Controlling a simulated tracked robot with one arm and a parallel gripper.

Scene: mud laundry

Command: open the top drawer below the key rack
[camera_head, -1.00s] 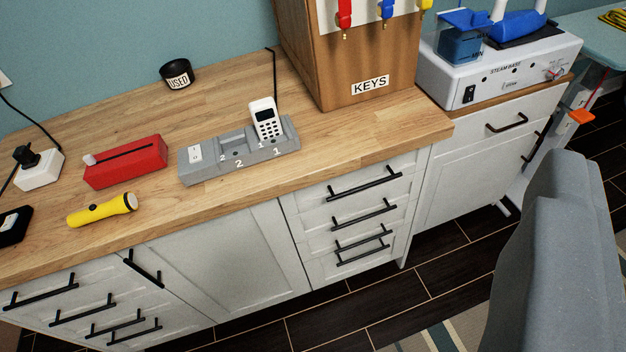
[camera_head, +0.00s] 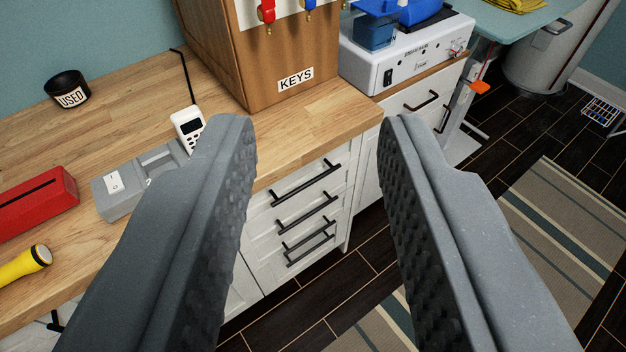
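The wooden key rack (camera_head: 290,50), labelled KEYS, stands on the counter at the top middle, with red and blue keys hanging on it. Below it, under the counter edge, is a white stack of drawers with black bar handles. The top drawer (camera_head: 322,187) is shut, and its handle (camera_head: 306,184) shows between my fingers. My gripper (camera_head: 312,130) is open and empty, its two grey ridged fingers wide apart. The fingers look nearer the camera than the drawers. The left finger hides part of the counter and the cabinet left of the drawers.
On the counter (camera_head: 130,120) are a black USED cup (camera_head: 68,91), a grey dock (camera_head: 122,187) with a white handset (camera_head: 187,124), a red box (camera_head: 35,204) and a yellow flashlight (camera_head: 22,264). A steam base (camera_head: 405,55) stands right. A striped rug (camera_head: 560,235) lies on the dark floor.

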